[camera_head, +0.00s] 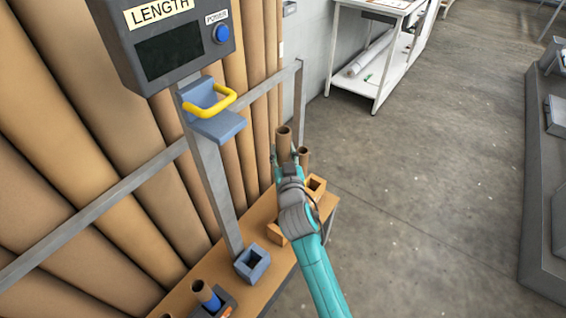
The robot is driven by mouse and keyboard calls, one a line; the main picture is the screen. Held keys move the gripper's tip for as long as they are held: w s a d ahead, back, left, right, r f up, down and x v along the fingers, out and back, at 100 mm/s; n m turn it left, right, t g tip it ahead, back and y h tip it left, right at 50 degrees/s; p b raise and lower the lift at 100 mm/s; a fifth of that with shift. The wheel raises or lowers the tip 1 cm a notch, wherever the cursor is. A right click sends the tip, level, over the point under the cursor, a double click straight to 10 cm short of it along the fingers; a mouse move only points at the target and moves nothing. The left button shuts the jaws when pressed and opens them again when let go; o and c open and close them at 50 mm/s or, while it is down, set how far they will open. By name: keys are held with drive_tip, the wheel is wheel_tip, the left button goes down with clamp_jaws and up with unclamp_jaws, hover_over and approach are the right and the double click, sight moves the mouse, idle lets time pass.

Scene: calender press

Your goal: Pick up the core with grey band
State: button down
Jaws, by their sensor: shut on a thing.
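A brown cardboard core (283,138) stands upright between the fingers of my gripper (284,157), which is shut on it. Its open top end rises above the fingertips. Its lower part, and any grey band on it, is hidden behind my gripper and arm. I cannot tell whether its foot is still in a holder. A second brown core (304,154) shows just right of my gripper, partly hidden by it. Another core with a blue band (209,296) leans in a dark holder at the bottom left.
An orange socket block (316,184) and an empty blue-grey socket block (253,262) sit on the wooden bench (262,218). A grey post carries the LENGTH display box (168,50) and a yellow handle (212,104). Tall brown rolls stand behind a rail. Open floor lies right.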

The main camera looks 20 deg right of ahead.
wheel_tip(320, 180, up, 12)
idle(0.4)
drive_tip(key=shift+f, duration=0.2)
